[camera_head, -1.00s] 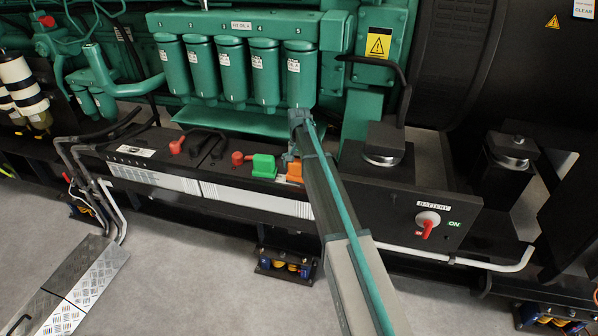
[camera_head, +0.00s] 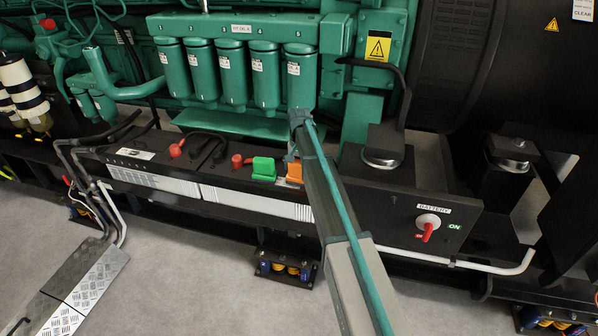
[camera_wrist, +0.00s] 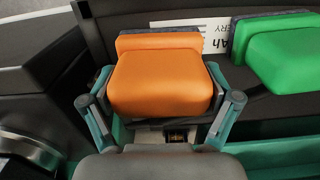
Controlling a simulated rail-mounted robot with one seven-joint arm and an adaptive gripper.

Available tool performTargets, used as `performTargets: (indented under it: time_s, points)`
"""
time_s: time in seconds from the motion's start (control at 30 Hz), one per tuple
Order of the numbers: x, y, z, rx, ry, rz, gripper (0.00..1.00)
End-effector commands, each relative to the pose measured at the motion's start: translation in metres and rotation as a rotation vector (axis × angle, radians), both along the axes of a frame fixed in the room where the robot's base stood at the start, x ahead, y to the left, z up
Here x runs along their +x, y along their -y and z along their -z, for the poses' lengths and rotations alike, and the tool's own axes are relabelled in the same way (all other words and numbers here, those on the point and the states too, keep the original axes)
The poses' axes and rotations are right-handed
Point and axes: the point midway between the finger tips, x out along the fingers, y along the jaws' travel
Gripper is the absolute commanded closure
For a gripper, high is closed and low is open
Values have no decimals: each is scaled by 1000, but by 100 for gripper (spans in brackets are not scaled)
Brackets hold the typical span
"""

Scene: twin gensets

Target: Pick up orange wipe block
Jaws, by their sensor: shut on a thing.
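The orange wipe block (camera_wrist: 160,80) sits between the two fingers of my gripper (camera_wrist: 160,112) in the wrist view, with a finger against each side. In the head view the orange block (camera_head: 294,172) shows at the right end of the battery top, partly hidden behind my arm. My gripper (camera_head: 292,155) is mostly hidden there by my own arm links. I cannot tell whether the block's underside touches the battery top.
A green block (camera_head: 263,168) stands just left of the orange one, and it also shows in the wrist view (camera_wrist: 282,55). Red terminal caps (camera_head: 237,161) and cables are on the batteries. Green filter canisters (camera_head: 266,75) hang behind. A battery switch panel (camera_head: 420,225) stands to the right.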

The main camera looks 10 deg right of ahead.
Motion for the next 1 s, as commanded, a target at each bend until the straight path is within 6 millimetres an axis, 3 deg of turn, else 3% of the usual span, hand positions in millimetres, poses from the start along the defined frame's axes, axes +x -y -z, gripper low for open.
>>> performTargets:
  time_s: [0.17, 0.47, 0.7, 1.0]
  points:
    - [-2, 0, -23, 0, 2, 0, 51]
    - [-53, 13, -80, 0, 4, 0, 51]
    - [-105, 27, -102, 0, 2, 1, 51]
    - [-133, 35, -118, 0, 1, -1, 51]
